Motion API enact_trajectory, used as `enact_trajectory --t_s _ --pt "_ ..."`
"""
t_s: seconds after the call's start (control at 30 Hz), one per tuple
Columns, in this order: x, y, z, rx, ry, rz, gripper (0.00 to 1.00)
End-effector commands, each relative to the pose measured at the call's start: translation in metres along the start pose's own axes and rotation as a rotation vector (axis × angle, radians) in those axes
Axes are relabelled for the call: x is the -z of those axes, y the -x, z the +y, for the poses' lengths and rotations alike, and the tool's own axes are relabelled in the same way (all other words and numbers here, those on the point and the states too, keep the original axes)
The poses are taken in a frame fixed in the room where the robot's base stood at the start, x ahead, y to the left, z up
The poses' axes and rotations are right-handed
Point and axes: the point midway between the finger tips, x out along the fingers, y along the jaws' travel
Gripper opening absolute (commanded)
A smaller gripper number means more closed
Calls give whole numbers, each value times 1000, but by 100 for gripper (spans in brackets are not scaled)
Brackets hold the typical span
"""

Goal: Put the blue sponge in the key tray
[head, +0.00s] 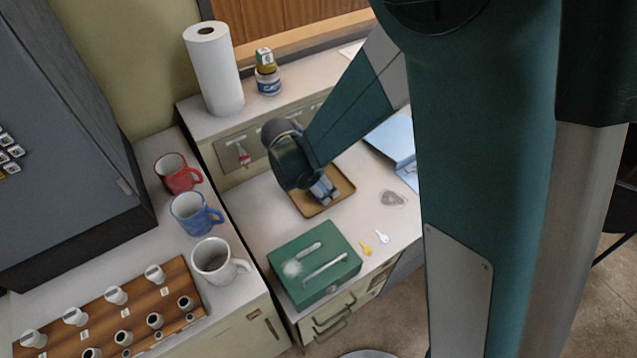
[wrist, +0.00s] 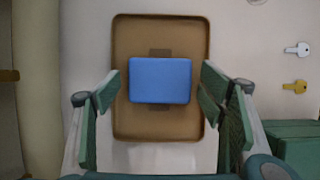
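The blue sponge (wrist: 160,80) lies flat inside the brown key tray (wrist: 160,127) in the wrist view, near the tray's middle. The tray's floor shows above and below it. The tray also shows in the head view (head: 309,208), partly covered by my wrist and gripper. My gripper (head: 324,190) is over the tray, pointing down. In the wrist view its two fingers are spread wide, one on each side of the sponge, with gaps between them and it. In the head view the sponge is mostly hidden by my gripper.
A green box (head: 314,262) stands in front of the tray. A yellow key (head: 366,248) and a white key (head: 382,237) lie to its right. Red (head: 178,172), blue (head: 195,213) and white (head: 218,260) mugs stand left. A paper towel roll (head: 214,70) stands on the back ledge.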

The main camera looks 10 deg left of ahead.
Motion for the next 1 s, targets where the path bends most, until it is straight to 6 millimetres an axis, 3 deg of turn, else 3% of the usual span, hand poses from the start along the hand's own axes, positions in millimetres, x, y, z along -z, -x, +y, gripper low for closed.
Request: enact_trajectory --t_s 0.57,1.0 --pt "-2 9 0 0 0 0 69" --pt "-2 69 0 0 1 0 69"
